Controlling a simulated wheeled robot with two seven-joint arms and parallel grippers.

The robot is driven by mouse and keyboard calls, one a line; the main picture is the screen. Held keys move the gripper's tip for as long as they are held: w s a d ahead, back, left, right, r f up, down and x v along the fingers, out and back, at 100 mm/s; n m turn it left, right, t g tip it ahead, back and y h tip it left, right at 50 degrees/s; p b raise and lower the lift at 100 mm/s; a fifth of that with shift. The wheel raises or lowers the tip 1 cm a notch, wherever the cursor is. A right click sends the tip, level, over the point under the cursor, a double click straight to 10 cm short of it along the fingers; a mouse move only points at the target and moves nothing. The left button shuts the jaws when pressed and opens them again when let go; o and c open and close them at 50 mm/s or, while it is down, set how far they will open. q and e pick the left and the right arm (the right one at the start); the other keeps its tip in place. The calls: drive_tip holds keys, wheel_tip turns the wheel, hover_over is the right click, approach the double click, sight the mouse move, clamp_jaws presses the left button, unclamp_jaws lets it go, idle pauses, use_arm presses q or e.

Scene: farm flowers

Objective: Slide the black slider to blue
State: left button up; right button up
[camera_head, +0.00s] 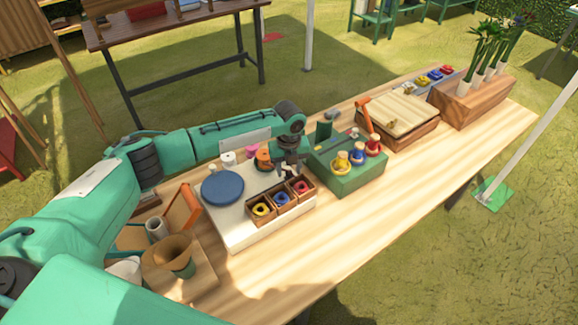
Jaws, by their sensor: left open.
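My left arm reaches in from the left, and its gripper (289,171) points down over the right part of a white board (230,225). The gripper is open, and its small fingertips are hard to make out. In front of it stands a brown wooden tray (283,213) with a yellow, a blue (281,199) and a red compartment. To the right, close to the gripper, is a green box (346,184) with yellow, blue (358,156) and red knobs. I cannot make out a black slider; the dark gripper may hide it. My right gripper is not in view.
A blue disc (222,187) lies on the white board. Cups and a brown pot (175,255) stand at the left. A wooden box (397,120) and a flower planter (470,100) stand farther right. The table's front strip (400,205) is clear.

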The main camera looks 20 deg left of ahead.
use_arm(q)
drive_tip(key=shift+f, duration=0.2)
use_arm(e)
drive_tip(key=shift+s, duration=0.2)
use_arm(q)
drive_tip(key=shift+c, duration=0.4)
clamp_jaws()
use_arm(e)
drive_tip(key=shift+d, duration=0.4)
